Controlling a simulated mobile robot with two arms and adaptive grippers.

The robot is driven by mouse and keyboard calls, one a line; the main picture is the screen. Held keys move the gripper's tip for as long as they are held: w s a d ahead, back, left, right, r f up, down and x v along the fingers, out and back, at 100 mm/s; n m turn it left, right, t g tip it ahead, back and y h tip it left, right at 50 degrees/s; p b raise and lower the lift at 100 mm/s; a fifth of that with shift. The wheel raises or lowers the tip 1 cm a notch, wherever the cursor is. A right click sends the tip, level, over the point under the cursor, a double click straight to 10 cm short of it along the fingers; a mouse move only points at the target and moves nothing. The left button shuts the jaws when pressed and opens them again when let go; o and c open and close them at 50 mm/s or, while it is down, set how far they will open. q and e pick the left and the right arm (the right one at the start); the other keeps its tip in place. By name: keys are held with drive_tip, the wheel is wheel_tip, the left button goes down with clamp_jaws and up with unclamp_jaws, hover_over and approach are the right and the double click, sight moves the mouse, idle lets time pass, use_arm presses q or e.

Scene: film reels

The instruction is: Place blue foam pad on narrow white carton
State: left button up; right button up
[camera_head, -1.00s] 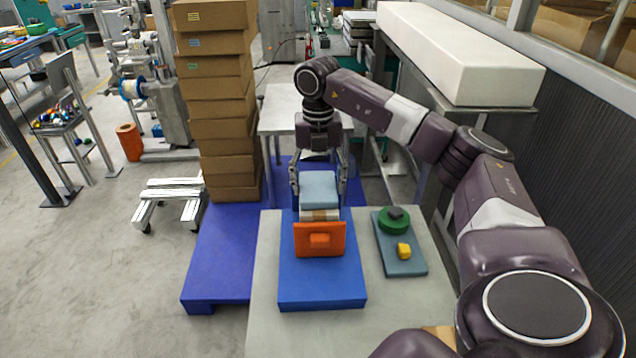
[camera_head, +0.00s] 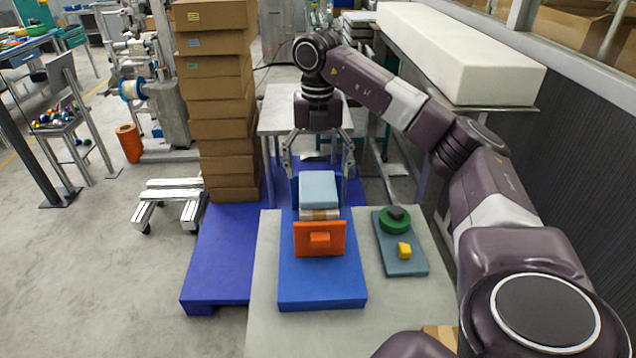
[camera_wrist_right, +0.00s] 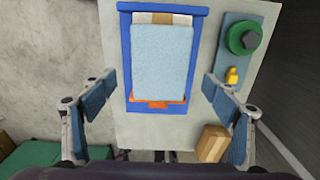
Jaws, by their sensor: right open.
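The light blue foam pad (camera_head: 318,189) lies flat on top of the narrow white carton (camera_head: 306,214), which has a tan band. In the right wrist view the pad (camera_wrist_right: 162,62) covers most of the carton, whose white and tan end (camera_wrist_right: 184,19) shows beyond it. My right gripper (camera_head: 318,168) is open and empty above and behind the pad, its fingers spread wide on either side and apart from it. The wrist view also shows the open fingers (camera_wrist_right: 160,82) clear of the pad. My left gripper is not in view.
The carton stands on a blue tray (camera_head: 320,292) with an orange block (camera_head: 302,240) in front. A grey-blue board (camera_head: 407,262) to the right holds a green round piece (camera_head: 393,222) and a yellow piece (camera_head: 404,251). A brown box stack (camera_head: 222,120) stands left.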

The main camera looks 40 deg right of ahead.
sight(318, 187)
wheel_tip(318, 187, up, 8)
drive_tip(key=p, duration=0.1)
drive_tip(key=shift+p, duration=0.35)
drive_tip(key=shift+f, duration=0.2)
